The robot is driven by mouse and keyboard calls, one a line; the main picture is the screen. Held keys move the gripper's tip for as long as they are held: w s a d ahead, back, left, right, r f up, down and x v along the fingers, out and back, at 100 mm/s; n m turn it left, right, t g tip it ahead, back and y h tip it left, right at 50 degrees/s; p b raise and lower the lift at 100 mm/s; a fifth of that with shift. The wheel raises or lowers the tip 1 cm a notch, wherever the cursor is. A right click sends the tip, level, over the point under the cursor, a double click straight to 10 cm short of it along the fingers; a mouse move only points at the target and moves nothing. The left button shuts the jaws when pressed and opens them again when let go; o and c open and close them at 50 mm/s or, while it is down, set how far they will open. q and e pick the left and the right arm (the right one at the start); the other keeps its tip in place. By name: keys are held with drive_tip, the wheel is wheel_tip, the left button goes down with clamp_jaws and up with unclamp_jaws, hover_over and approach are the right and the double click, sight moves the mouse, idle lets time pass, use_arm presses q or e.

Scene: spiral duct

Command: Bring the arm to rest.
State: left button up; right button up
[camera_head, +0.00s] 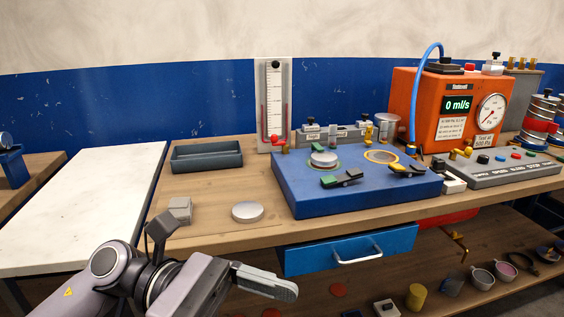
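My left arm (130,272) comes in from the lower left, in front of the bench. Its gripper (285,289) points right, low in front of the bench's front edge and below the blue drawer's left end. The fingers overlap from this angle, so I cannot tell whether they are open or shut. No object shows at the fingertips. My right arm and gripper are not in view.
The wooden bench (215,235) holds a grey tray (207,156), a silver disc (247,211), a grey block (180,209), a blue fixture (300,197) and an orange gauge box (405,95). A blue drawer (310,260) and a cluttered lower shelf lie below. A white table (85,205) is left.

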use_arm(q)
drive_tip(key=w+a+f+n+t, duration=0.25)
drive_tip(key=n+t, duration=0.45)
drive_tip(key=n, duration=0.4)
drive_tip(key=w+a+f+n+t+p, duration=0.15)
drive_tip(key=w+n+t, duration=0.25)
drive_tip(key=n+t, duration=0.55)
drive_tip(key=w+a+f+n+t, duration=0.1)
drive_tip(key=w+a+n+t, duration=0.15)
drive_tip(key=n+t, duration=0.7)
drive_tip(key=a+f+n+g+y, duration=0.25)
drive_tip(key=f+n+y, duration=0.25)
drive_tip(key=f+n, duration=0.3)
drive_tip(key=a+f+n+g+y, duration=0.1)
drive_tip(key=a+f+n+y, duration=0.4)
drive_tip(key=n, duration=0.4)
drive_tip(key=s+a+f+n+g+y, duration=0.2)
drive_tip(key=s+f+n+g, duration=0.1)
drive_tip(key=s+f, duration=0.3)
drive_tip(key=s+a+f+n+g+y, duration=0.1)
drive_tip(key=s+f+n+g+y, duration=0.1)
drive_tip(key=s+f+n, duration=0.4)
wheel_tip(320, 180, down, 4)
drive_tip(key=shift+a+g+p, duration=0.35)
drive_tip(key=shift+a+g, duration=0.05)
drive_tip(key=shift+g, duration=0.15)
